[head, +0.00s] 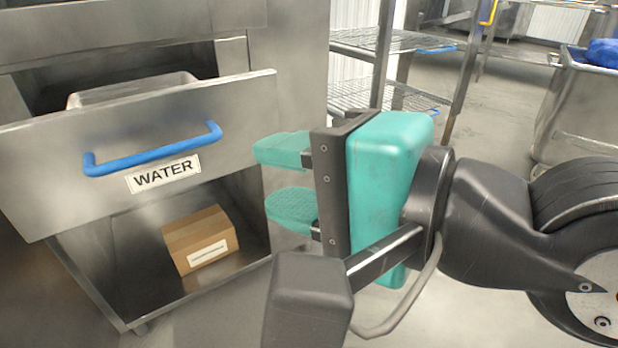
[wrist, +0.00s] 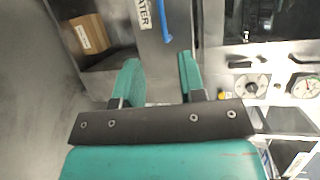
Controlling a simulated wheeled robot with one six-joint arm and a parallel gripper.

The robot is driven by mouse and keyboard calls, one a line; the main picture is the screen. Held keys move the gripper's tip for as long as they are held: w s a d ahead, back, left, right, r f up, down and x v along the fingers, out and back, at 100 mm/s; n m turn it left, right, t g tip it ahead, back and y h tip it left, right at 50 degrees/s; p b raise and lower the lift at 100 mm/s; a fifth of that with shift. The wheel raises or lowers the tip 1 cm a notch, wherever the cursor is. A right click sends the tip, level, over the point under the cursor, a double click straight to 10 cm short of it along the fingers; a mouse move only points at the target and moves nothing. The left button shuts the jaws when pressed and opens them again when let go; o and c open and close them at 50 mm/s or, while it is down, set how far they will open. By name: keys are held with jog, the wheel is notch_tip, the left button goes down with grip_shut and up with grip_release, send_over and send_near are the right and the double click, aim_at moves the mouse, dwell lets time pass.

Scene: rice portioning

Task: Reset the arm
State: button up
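My gripper (head: 283,175) is teal with a dark mount and sits in front of the steel cabinet, right of the drawer. Its two fingers are apart with nothing between them; the wrist view shows the same open fingers (wrist: 160,82). The drawer (head: 240,115) labelled WATER is pulled out and has a blue handle (head: 152,150). The gripper is clear of the handle. In the wrist view the handle (wrist: 163,22) shows beyond the fingers at the top.
A cardboard box (head: 200,240) lies in the open space under the drawer. A wire shelf rack (head: 385,95) stands behind my arm. A steel bin (head: 588,110) with something blue on top is at right. Knobs and gauges (wrist: 250,87) show at right in the wrist view.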

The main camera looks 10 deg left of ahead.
dwell(0.3)
jog(key=d+f+n+g+h, duration=0.3)
jog(key=d+f+n+h, duration=0.25)
jog(key=d, duration=0.45)
jog(key=d+f+n+g+h, duration=0.2)
jog(key=d+f+n+h, duration=0.3)
jog(key=d, duration=0.6)
notch_tip(320, 180, up, 37)
jog(key=n+p, duration=0.1)
jog(key=p, duration=3.6)
jog(key=shift+d+r+n+g, duration=0.2)
jog(key=shift+n+g, duration=0.15)
jog(key=shift+g, duration=0.05)
